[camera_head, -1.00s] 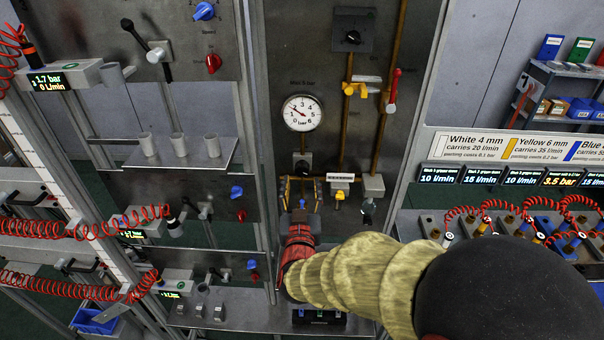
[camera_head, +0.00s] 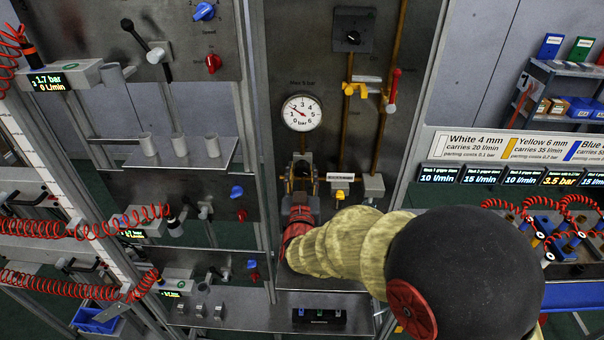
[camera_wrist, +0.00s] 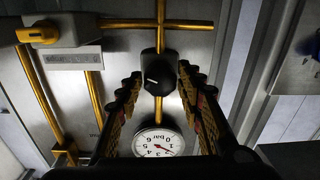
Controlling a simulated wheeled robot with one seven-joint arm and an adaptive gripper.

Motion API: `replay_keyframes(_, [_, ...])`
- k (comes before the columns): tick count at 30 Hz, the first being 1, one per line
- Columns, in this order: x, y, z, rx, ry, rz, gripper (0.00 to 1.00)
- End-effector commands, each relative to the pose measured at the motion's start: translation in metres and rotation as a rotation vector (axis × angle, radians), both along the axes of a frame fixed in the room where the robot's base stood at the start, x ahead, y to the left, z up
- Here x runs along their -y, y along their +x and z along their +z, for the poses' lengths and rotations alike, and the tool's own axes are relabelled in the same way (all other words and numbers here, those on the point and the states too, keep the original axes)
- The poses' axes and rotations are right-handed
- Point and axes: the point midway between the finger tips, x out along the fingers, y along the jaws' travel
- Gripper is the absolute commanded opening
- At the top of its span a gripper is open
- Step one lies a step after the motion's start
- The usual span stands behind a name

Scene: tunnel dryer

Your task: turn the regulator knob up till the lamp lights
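The black regulator knob (camera_wrist: 159,72) sits on the panel below the round gauge (camera_head: 302,113). In the wrist view, which looks upside down, the knob lies between the two fingers of my open gripper (camera_wrist: 158,78), with a gap showing on both sides. In the head view my gripper (camera_head: 301,180) reaches up to the knob from below and largely hides it. The white gauge also shows in the wrist view (camera_wrist: 158,143); its red needle points to the low part of the scale, near 2. I cannot make out a lit lamp in either view.
Brass pipes run up the panel. A yellow valve handle (camera_head: 354,89) and a red-handled valve (camera_head: 393,88) are right of the gauge. A smaller yellow valve (camera_head: 340,194) and its white label plate (camera_head: 340,177) sit close right of my gripper.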

Motion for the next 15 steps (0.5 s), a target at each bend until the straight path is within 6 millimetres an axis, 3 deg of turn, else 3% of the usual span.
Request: replay_keyframes(15, [-0.0002, -0.0001, 0.0000, 0.000, 0.000, 0.000, 0.06])
